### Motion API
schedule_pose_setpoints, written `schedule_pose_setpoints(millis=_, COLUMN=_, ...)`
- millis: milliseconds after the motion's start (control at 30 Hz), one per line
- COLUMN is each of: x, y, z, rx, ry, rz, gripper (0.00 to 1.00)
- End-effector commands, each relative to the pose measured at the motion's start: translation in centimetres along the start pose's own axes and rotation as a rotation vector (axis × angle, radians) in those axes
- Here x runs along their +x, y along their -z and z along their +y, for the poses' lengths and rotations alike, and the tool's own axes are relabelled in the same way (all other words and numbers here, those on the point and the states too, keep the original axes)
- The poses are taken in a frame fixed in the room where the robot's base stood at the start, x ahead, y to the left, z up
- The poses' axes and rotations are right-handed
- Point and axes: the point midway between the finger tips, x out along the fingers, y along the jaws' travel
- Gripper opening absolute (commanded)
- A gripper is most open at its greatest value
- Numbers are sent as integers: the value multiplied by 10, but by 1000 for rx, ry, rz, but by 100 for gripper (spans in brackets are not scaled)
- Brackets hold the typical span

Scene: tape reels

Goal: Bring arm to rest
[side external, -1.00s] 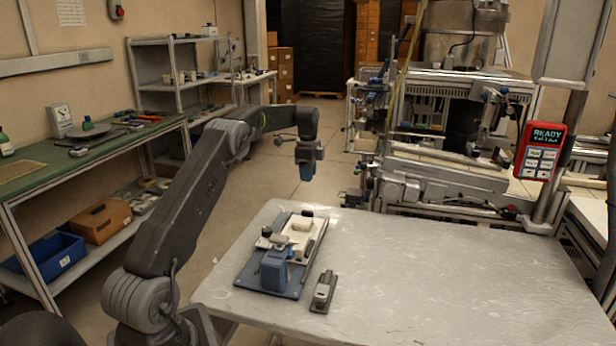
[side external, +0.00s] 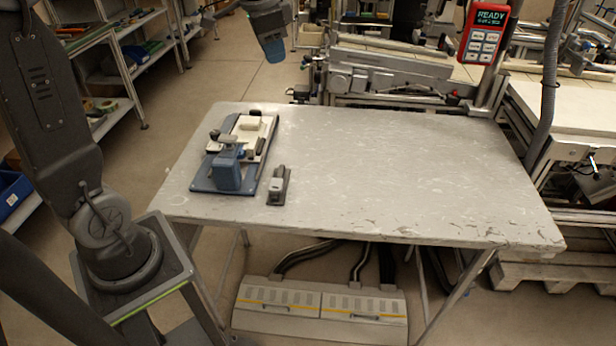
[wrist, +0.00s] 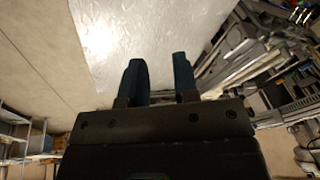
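My gripper (side external: 274,50) hangs fingers down, in the air beyond the table's far left edge, at the top of the side view. Its upper part and much of my arm are cut off by the frame. In the wrist view two dark blue fingers (wrist: 161,72) stand apart with nothing between them. The grey worktable (side external: 400,170) carries a blue-based fixture (side external: 228,176) with a white plate and dark knobs. A small grey and black device (side external: 279,186) lies to its right. My gripper touches none of these.
A red pendant (side external: 486,33) reading READY hangs at the upper right. Machinery with a rail (side external: 390,68) stands behind the table. Shelving with a blue bin (side external: 12,192) is at left. A grey floor unit (side external: 320,308) sits under the table. Most of the tabletop is bare.

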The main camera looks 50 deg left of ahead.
Motion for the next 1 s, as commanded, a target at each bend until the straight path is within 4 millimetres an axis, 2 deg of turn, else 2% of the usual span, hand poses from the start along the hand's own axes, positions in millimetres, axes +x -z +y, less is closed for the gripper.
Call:
schedule_pose_setpoints(millis=33, x=-11, y=-9, z=25, rx=-25, ry=8, rz=26, gripper=28)
schedule_pose_setpoints(millis=200, x=-28, y=-47, z=94, rx=-145, ry=14, rz=106, gripper=28)
schedule_pose_setpoints(millis=300, x=-30, y=-74, z=130, rx=-215, ry=7, rz=153, gripper=28)
schedule_pose_setpoints(millis=433, x=-24, y=-107, z=166, rx=-294, ry=-11, rz=205, gripper=28)
schedule_pose_setpoints(millis=533, x=-17, y=-125, z=183, rx=-340, ry=-25, rz=231, gripper=28)
schedule_pose_setpoints(millis=633, x=-12, y=-135, z=192, rx=-368, ry=-35, rz=247, gripper=28)
schedule_pose_setpoints(millis=1000, x=-11, y=-139, z=195, rx=-378, ry=-38, rz=252, gripper=28)
